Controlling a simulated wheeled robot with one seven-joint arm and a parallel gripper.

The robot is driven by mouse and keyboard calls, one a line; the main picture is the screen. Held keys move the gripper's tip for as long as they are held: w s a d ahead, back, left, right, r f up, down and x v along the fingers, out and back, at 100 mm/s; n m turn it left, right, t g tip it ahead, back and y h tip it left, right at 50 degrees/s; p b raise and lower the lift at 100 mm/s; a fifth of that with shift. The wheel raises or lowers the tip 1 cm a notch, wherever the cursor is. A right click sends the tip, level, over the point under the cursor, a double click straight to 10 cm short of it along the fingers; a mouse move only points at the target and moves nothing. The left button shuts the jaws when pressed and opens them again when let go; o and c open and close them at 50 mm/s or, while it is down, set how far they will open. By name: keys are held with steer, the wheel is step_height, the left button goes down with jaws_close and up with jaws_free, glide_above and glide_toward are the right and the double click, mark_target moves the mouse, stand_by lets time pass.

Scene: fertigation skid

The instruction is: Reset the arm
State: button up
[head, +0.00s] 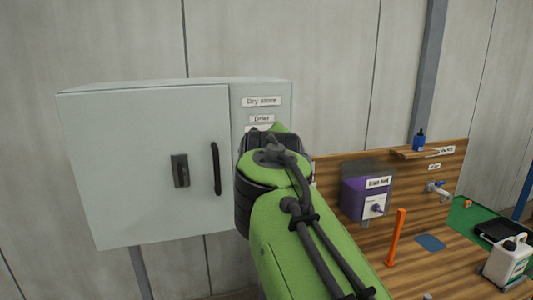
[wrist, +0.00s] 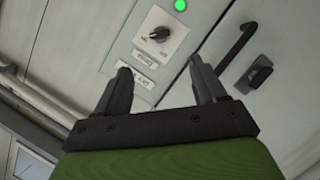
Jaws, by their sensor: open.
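My green arm (head: 290,225) reaches up in the head view in front of the right part of a pale grey cabinet (head: 150,165); my gripper is hidden behind it there. In the wrist view my gripper (wrist: 160,88) is open, with its two dark fingers apart and nothing between them. Beyond the fingers is the cabinet's face with a rotary knob (wrist: 159,35), a lit green lamp (wrist: 180,5) and small labels (wrist: 137,65). The fingers look apart from the panel, though the exact gap cannot be told.
The cabinet door has a black bar handle (head: 216,168) and a dark latch (head: 180,170). A blue bottle (head: 419,140) stands on a small shelf.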

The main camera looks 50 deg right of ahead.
stand_by(0.5)
steer(key=s+a+f+g+y+b, duration=0.15)
steer(key=a+f+y, duration=0.25)
steer(key=a+f, duration=0.4)
steer(key=s+a+f+y, duration=0.3)
steer(key=a+f, duration=0.5)
steer(key=s+a+f+g+y, duration=0.3)
steer(key=s+a+f, duration=0.6)
steer(key=f, duration=0.3)
steer(key=shift+s+a+f, duration=0.2)
steer(key=shift+s+a, duration=0.2)
steer(key=shift+s, duration=0.3)
